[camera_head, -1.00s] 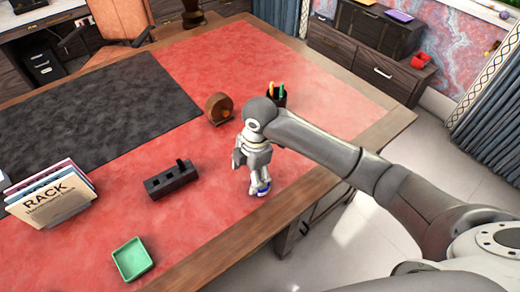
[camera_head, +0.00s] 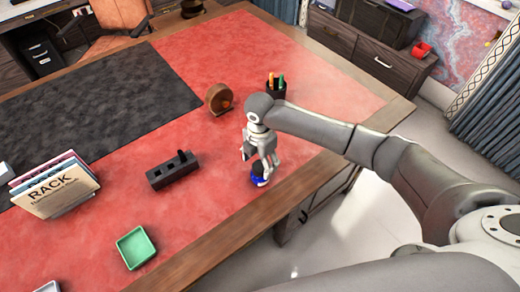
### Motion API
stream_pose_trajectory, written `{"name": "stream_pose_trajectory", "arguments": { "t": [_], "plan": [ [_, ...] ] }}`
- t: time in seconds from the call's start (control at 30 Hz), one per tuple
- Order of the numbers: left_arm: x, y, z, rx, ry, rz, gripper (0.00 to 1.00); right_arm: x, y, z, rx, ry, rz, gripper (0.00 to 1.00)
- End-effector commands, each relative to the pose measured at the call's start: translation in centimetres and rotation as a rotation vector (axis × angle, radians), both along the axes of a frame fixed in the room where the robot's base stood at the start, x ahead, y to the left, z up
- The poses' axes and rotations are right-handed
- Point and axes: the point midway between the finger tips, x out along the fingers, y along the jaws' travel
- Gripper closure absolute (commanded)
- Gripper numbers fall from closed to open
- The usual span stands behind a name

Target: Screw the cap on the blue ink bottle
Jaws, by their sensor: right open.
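The blue ink bottle (camera_head: 260,181) stands on the red desk top near the front edge, right of centre. Something dark shows at its top between my fingers, but I cannot tell whether it is the cap or how it sits. My right gripper (camera_head: 259,161) points down just above the bottle with its fingers apart, partly hiding the bottle's top. My left gripper is not in view.
A black block with slots (camera_head: 172,171), a green tray (camera_head: 136,247) and a book rack (camera_head: 56,187) stand to the left. A round brown wooden object (camera_head: 219,99) and a black pen cup (camera_head: 276,88) stand behind the gripper.

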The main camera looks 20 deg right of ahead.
Motion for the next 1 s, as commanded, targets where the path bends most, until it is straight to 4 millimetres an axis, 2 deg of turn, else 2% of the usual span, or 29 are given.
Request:
{"name": "stream_pose_trajectory", "arguments": {
  "t": [0.2,0.47,0.87,1.0],
  "plan": [
    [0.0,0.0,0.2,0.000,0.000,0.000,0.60,0.0,0.0,-1.6,0.000,-0.001,0.001,0.32],
    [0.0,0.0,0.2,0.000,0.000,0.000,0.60,0.0,0.0,-1.7,0.000,-0.002,0.001,0.32],
    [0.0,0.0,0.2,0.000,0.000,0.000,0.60,0.0,0.0,-1.7,0.000,-0.002,0.000,0.80],
    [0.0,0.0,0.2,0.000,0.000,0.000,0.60,0.0,0.0,-1.7,0.000,-0.002,0.000,0.81]
  ]
}}
